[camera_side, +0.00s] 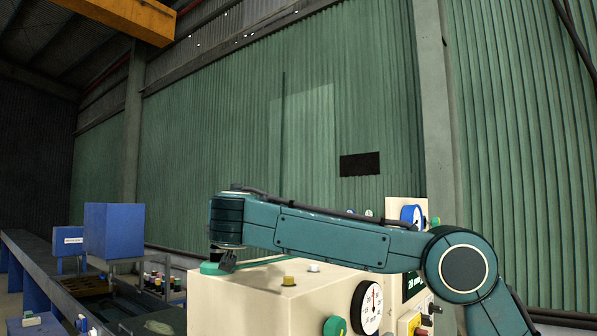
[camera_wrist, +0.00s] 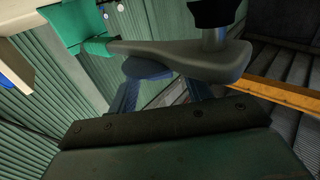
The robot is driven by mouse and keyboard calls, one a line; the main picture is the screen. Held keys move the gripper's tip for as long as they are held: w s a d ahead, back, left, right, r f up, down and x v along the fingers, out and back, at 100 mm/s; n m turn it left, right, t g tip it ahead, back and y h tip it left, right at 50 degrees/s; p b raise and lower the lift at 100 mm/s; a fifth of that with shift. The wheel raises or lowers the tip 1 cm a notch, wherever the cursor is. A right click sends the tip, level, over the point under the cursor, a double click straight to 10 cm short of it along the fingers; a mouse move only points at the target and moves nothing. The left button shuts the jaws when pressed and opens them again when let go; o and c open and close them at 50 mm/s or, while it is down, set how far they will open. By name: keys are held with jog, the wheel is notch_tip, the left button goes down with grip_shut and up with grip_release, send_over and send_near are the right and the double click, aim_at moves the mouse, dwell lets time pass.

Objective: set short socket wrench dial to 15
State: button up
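A round white dial (camera_side: 368,308) with a black rim and number marks is on the front of the beige box (camera_side: 240,300). A green knob (camera_side: 335,326) sits beside it, cut by the bottom edge. I cannot tell which fitting is the short socket wrench. My gripper (camera_side: 227,262) is above the left end of the box top, by a green part (camera_side: 212,268). Its fingers are dark and small, and their opening does not show clearly. In the wrist view, a grey lever-like part (camera_wrist: 180,58) with a green end (camera_wrist: 85,30) crosses the upper area.
A panel behind has a blue-rimmed gauge (camera_side: 412,215) and a green-lit display (camera_side: 413,285). Blue boxes (camera_side: 114,231) and several small coloured items (camera_side: 155,283) are at left.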

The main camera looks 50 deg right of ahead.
dwell(0.3)
jog(key=v, duration=0.7)
jog(key=shift+s+a, duration=0.15)
jog(key=shift+s, duration=0.1)
